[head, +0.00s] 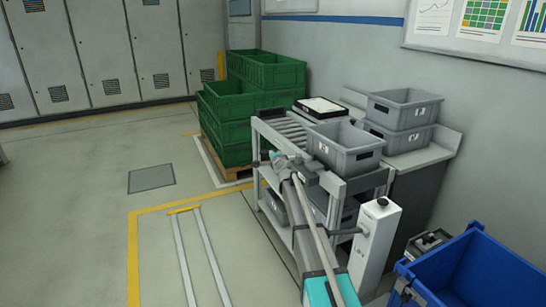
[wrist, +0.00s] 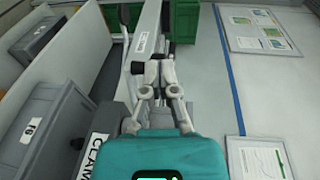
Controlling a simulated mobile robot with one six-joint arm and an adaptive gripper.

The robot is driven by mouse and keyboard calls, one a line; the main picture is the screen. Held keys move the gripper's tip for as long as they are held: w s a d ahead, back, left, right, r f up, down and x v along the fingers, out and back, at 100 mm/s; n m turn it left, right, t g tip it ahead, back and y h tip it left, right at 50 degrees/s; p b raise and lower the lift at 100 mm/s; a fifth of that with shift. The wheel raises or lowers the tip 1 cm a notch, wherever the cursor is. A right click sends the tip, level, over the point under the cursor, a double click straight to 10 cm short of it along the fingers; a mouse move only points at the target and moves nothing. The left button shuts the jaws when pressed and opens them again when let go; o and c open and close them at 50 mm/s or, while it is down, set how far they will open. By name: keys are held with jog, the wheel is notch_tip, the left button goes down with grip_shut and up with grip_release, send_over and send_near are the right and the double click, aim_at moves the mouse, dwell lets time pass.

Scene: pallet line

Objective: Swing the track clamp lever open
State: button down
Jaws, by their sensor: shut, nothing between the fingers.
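A slim grey lever with a dark grip (wrist: 124,16) stands up beside the pale rail of the roller cart in the wrist view, ahead and slightly left of my gripper. I take it for the track clamp lever. A white label reading "CLAM…" (wrist: 97,153) shows at lower left, partly cut off by my teal wrist. My gripper (wrist: 158,66) is shut and empty, with the rail behind it. A gap shows between its fingers and the lever's grip; contact lower down cannot be told. In the head view my arm hides much of the cart's near side.
Green crates (head: 228,133) are stacked on a pallet behind. A white post with a black button (head: 377,238) and a blue bin (head: 470,275) stand at right.

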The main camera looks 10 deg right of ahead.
jog(key=shift+w+a, duration=0.15)
jog(key=shift+w, duration=0.85)
jog(key=shift+w+a, duration=0.1)
jog(key=shift+w, duration=0.85)
jog(key=shift+s, duration=0.1)
jog(key=s+a+r+p, duration=0.1)
jog(key=s+a, duration=0.6)
jog(key=s, duration=0.4)
jog(key=shift+s+r+p, duration=0.4)
jog(key=shift+a, duration=0.1)
